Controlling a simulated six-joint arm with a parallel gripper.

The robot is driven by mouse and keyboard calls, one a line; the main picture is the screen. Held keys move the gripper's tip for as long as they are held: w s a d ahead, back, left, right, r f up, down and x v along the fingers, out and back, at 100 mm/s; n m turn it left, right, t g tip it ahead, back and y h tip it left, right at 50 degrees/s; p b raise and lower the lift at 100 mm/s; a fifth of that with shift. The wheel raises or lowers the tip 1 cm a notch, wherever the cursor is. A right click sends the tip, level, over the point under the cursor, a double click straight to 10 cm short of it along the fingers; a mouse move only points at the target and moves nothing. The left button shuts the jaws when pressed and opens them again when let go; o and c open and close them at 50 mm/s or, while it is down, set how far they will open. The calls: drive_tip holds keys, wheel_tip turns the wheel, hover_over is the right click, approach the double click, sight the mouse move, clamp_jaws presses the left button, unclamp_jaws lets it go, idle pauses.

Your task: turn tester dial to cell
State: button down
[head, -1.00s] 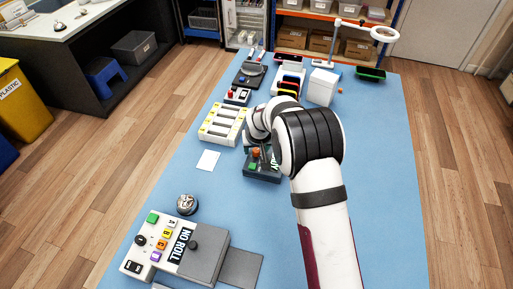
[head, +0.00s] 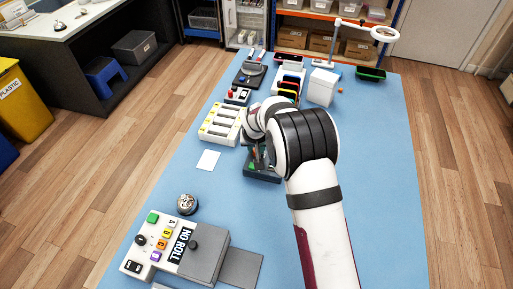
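A dark grey box (head: 262,179) with a green part on its near left face lies on the blue mat, mostly under my arm. It is probably the tester. Its dial cannot be made out for certain, and the lettering on top is covered. My gripper (head: 259,160) points down over this box, right at its top. The wrist hides part of the box. The fingers are small and dark here, so I cannot tell whether they are open, shut or touching the dial.
A white slotted rack (head: 222,123) stands left of the box, with a white card (head: 208,160) nearer. A label machine (head: 175,245) and a bell (head: 187,204) are at the near left. A white box (head: 323,87) stands behind.

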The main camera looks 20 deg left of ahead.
drive_tip(key=m+h, duration=0.1)
drive_tip(key=m, duration=0.3)
drive_tip(key=shift+a+h, duration=0.2)
drive_tip(key=shift+h, duration=0.2)
drive_tip(key=m+h, duration=0.1)
drive_tip(key=m, duration=0.3)
drive_tip(key=shift+a, duration=0.1)
drive_tip(key=m+g+h, duration=0.1)
drive_tip(key=m, duration=0.2)
drive_tip(key=m+g+h, duration=0.1)
drive_tip(key=m, duration=0.3)
drive_tip(key=shift+w+a, duration=0.1)
drive_tip(key=c, duration=0.7)
unclamp_jaws()
drive_tip(key=shift+o, duration=0.2)
drive_tip(key=v, duration=0.7)
drive_tip(key=shift+a+r, duration=0.2)
drive_tip(key=shift+r, duration=0.05)
